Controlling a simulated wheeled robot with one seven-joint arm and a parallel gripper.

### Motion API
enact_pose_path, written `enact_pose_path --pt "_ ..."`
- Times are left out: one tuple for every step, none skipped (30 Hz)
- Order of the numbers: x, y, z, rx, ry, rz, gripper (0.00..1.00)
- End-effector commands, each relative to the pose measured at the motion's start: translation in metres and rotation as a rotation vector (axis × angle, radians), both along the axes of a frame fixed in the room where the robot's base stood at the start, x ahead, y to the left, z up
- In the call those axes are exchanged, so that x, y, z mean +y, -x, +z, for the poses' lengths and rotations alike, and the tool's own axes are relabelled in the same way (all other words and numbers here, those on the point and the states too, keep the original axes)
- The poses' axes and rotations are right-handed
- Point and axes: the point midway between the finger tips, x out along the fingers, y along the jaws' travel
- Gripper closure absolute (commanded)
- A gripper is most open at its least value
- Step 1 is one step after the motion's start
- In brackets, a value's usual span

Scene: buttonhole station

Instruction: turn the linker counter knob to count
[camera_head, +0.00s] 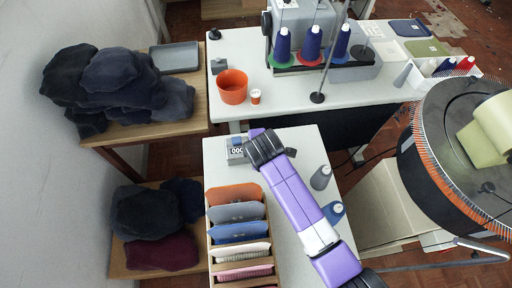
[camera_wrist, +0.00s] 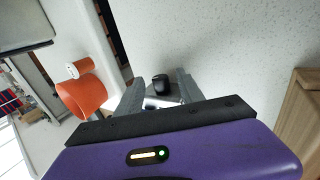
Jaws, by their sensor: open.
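The linker counter (camera_head: 236,154) is a small grey box with a digit display, on the white table near its back left edge. My arm covers part of it in the head view, where its knob cannot be made out. In the wrist view a short black knob (camera_wrist: 161,85) stands in front of a pale surface. My gripper (camera_wrist: 157,91) is open, with one grey finger on each side of the knob. The knob appears between the fingers; I cannot tell whether either finger touches it.
A rack of coloured folded pieces (camera_head: 239,232) stands at the table's front left. A round orange-rimmed machine (camera_head: 440,150) is at the right.

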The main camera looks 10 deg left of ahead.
Motion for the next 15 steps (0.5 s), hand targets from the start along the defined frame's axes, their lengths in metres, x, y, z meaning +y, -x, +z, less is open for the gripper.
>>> enact_pose_path --pt "-0.001 0.003 0.004 0.000 -0.001 0.000 0.55" --pt "-0.001 0.004 0.007 -0.001 -0.002 0.000 0.55" --pt "-0.002 0.007 0.012 -0.001 -0.002 -0.001 0.55" --pt "-0.003 0.009 0.016 -0.001 -0.002 -0.001 0.55" --pt "-0.003 0.011 0.020 -0.001 -0.003 -0.002 0.55" --pt "-0.004 0.015 0.025 0.000 -0.003 -0.002 0.55" --pt "-0.005 0.017 0.030 -0.001 -0.003 -0.001 0.55" --pt "-0.005 0.019 0.034 0.000 -0.002 -0.001 0.55" --pt "-0.006 0.022 0.039 -0.001 -0.002 -0.001 0.55" --pt "-0.007 0.024 0.042 0.000 -0.002 -0.001 0.55" --pt "-0.007 0.026 0.046 0.000 -0.002 -0.001 0.55" --pt "-0.008 0.028 0.050 -0.001 -0.002 0.000 0.55" --pt "-0.008 0.030 0.052 0.000 -0.001 0.000 0.55" --pt "-0.009 0.031 0.055 -0.001 -0.002 0.000 0.55" --pt "-0.009 0.033 0.058 0.000 -0.001 0.000 0.55"
